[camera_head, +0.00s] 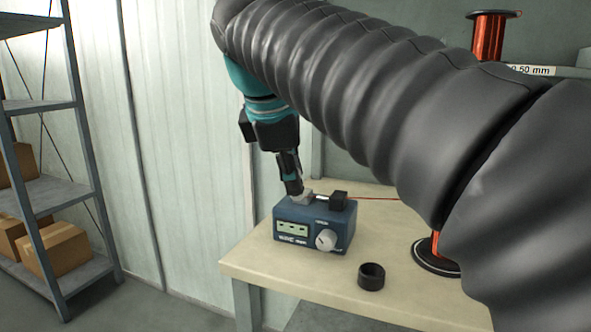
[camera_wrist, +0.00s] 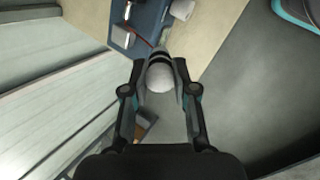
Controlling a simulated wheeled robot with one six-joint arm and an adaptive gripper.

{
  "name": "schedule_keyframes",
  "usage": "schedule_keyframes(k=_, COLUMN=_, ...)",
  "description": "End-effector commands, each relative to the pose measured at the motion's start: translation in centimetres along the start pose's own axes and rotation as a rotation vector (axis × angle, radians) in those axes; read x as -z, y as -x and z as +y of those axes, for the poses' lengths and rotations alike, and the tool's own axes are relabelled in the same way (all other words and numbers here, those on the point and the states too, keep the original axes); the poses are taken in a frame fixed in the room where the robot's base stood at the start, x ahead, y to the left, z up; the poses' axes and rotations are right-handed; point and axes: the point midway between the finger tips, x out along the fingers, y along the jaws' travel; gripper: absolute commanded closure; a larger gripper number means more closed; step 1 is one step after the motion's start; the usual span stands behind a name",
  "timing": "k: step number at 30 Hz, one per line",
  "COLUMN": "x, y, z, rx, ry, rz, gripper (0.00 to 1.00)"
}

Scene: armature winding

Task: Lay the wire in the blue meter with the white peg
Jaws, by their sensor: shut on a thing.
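The blue meter (camera_head: 312,228) stands on the table, with a pale grey block and a black block (camera_head: 338,200) on top and a white knob (camera_head: 326,240) on its front. It also shows at the top of the wrist view (camera_wrist: 151,22). My gripper (camera_head: 296,192) points down at the left block on the meter; contact there is unclear. In the wrist view my gripper (camera_wrist: 160,66) is shut on a round white peg (camera_wrist: 160,78). A thin red wire (camera_head: 375,198) runs from the right to the meter; it also shows beside the fingertips in the wrist view (camera_wrist: 138,36).
A red wire spool (camera_head: 488,38) stands partly hidden behind my arm. A black ring (camera_head: 371,276) lies on the table (camera_head: 290,272) in front of the meter. A shelf with boxes (camera_head: 58,250) stands at the left. The table front is mostly clear.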

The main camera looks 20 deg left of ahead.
Motion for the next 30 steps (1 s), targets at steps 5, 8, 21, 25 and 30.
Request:
schedule_keyframes(k=5, x=0.0, y=-0.2, z=0.4, rx=-0.001, ry=-0.002, rz=-0.001, gripper=1.00)
schedule_keyframes(k=8, x=-0.3, y=-0.7, z=1.2, rx=0.000, ry=-0.002, rz=-0.002, gripper=1.00)
schedule_keyframes(k=21, x=-1.8, y=-3.0, z=5.2, rx=-0.001, ry=-0.002, rz=-0.001, gripper=1.00)
schedule_keyframes(k=25, x=-2.1, y=-3.4, z=5.9, rx=-0.001, ry=-0.001, rz=0.000, gripper=1.00)
schedule_keyframes(k=30, x=-2.2, y=-3.6, z=6.2, rx=-0.001, ry=0.000, rz=0.001, gripper=1.00)
